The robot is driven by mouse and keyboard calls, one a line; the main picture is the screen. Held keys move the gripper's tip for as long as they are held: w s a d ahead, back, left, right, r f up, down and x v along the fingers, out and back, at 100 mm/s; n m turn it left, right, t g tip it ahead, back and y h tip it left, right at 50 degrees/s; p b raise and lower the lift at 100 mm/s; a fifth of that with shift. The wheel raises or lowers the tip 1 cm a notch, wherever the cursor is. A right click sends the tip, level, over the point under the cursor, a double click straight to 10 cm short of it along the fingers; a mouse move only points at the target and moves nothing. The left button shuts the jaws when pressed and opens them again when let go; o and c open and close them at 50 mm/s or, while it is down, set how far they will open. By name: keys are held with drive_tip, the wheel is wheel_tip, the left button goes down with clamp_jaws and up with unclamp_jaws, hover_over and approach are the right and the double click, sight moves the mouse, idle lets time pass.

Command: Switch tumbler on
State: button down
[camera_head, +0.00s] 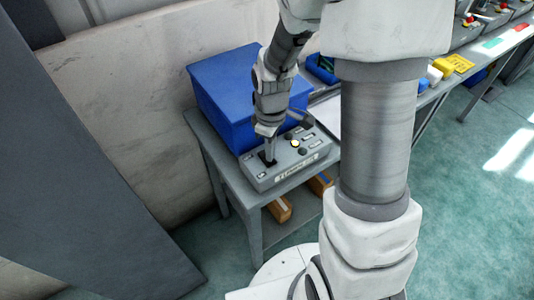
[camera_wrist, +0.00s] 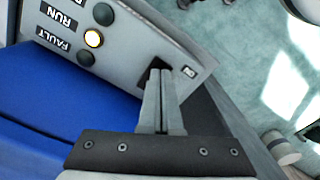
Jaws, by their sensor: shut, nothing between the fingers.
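A grey control box (camera_head: 287,160) stands on a small table, with a row of round lamps or buttons on its top. A black tumbler switch (camera_wrist: 155,66) sits near one end of the box, mostly hidden by my fingers. My gripper (camera_wrist: 159,76) is shut and empty, with its fingertips at the tumbler, seemingly touching it. In the head view my gripper (camera_head: 269,158) points down at the left end of the box. Which way the tumbler is tilted cannot be told. One lamp (camera_wrist: 94,38) glows, in line with the RUN label; the lamps beside it are dark.
A blue bin (camera_head: 222,95) stands right behind the control box. The grey table (camera_head: 250,206) has orange boxes (camera_head: 279,209) on its lower shelf. A bench with a yellow part (camera_head: 459,63) extends at the upper right. Open green floor lies at the right.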

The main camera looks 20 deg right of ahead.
drive_tip(key=shift+r+p, duration=2.15)
drive_tip(key=shift+r, duration=0.85)
drive_tip(key=s+r+m+t, duration=0.2)
drive_tip(key=s+r+m, duration=0.2)
drive_tip(key=s+r, duration=0.3)
drive_tip(key=s+r+m+t, duration=0.3)
drive_tip(key=s+r+m, duration=0.2)
drive_tip(key=r, duration=0.9)
drive_tip(key=shift+s+r+m+t, duration=0.15)
drive_tip(key=shift+s+m+t, duration=0.15)
drive_tip(key=shift+s, duration=0.65)
